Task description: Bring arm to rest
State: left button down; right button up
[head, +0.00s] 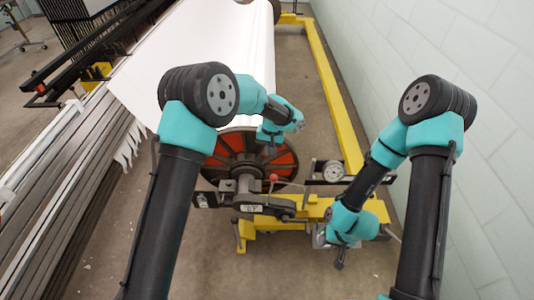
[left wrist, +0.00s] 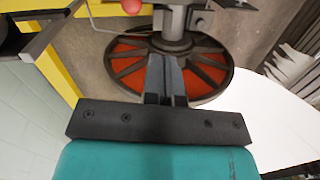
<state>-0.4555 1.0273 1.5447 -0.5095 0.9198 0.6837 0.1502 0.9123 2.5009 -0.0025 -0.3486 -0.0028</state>
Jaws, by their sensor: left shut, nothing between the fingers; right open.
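My left arm reaches over the red and black spoked wheel (head: 250,158) at the end of the white warp roll. My left gripper (head: 272,148) hangs just above that wheel in the head view, largely hidden by its own wrist. In the left wrist view my left gripper (left wrist: 167,92) is shut and empty, with the wheel (left wrist: 126,48) beyond its fingers. My right gripper (head: 339,262) points down at the lower right, beside the yellow frame. It is open and looks empty, though its fingers are small in the picture.
The yellow frame (head: 334,90) runs along the right of the white warp sheet (head: 215,50). A lever with a red knob (head: 273,178) and a round gauge-like part (head: 333,171) stand near the wheel. A pale block wall (head: 440,45) bounds the right side. Bare floor lies in front.

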dwell(0.4)
pick_arm(q)
jog(key=s+a+f+n+h, duration=0.1)
jog(key=s+a+f+h, duration=0.3)
jog(key=s+a+f, duration=0.95)
jog(key=s+a+f+n, duration=0.1)
jog(key=s+a, duration=0.4)
jog(key=s, duration=0.3)
jog(key=s+a+f+n+t+h, duration=0.1)
jog(key=s+a, duration=0.5)
jog(key=s, duration=0.2)
jog(key=shift+f+n, duration=0.4)
jog(key=shift+s, duration=0.1)
